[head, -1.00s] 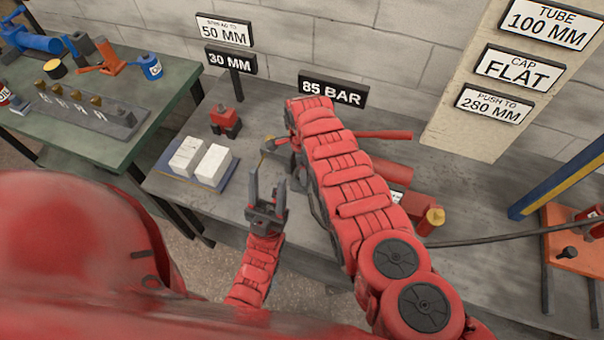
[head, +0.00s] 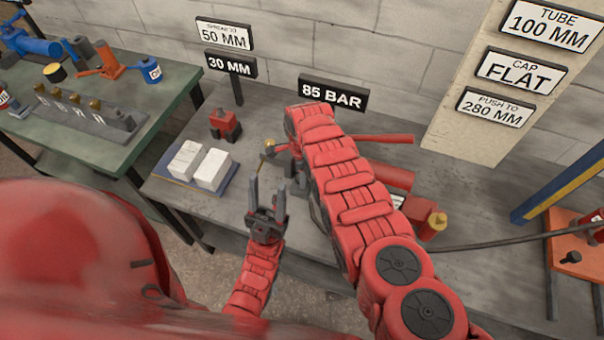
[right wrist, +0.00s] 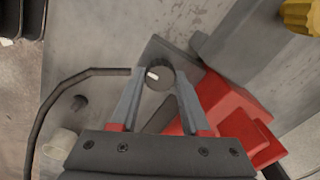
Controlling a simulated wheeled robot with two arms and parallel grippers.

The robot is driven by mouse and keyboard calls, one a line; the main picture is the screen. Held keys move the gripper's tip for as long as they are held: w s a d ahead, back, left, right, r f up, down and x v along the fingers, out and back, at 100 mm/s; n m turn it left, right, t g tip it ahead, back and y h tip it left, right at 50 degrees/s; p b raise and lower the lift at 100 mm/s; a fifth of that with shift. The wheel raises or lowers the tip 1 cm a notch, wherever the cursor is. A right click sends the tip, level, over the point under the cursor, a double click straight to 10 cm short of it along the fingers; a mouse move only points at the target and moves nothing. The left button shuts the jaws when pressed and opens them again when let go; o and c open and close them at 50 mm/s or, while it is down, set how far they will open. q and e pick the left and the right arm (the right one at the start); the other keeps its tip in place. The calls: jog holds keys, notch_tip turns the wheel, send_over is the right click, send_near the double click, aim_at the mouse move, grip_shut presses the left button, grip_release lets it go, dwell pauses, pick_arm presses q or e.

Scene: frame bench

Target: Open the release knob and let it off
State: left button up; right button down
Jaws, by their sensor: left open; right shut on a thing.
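The release knob (right wrist: 160,77) is a small dark round knob with a white mark, seen in the right wrist view on a grey block. My right gripper (right wrist: 157,80) is shut on it, one finger on each side. In the head view my right arm hides the knob and this gripper. The red hand pump (head: 385,180) shows partly behind that arm, with its long red handle (head: 385,138) reaching right. My left gripper (head: 267,190) is open and empty, in front of the bench's near edge.
Two white blocks (head: 212,169) lie on a blue pad at the left of the bench. A red block-like tool (head: 225,124) stands behind them. The 85 BAR sign (head: 333,94) stands at the back. A dark hose (head: 480,245) runs right from the pump.

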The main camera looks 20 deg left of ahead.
jog(key=n, duration=0.3)
jog(key=shift+n, duration=0.4)
jog(key=n+b, duration=0.1)
jog(key=n, duration=0.2)
jog(key=shift+w+f+n, duration=0.1)
jog(key=shift+n, duration=0.3)
jog(key=n+b, duration=0.2)
jog(key=n, duration=0.2)
jog(key=shift+n+b, duration=0.7)
jog(key=shift+n, duration=1.5)
jog(key=shift+c, duration=1.9)
grip_release()
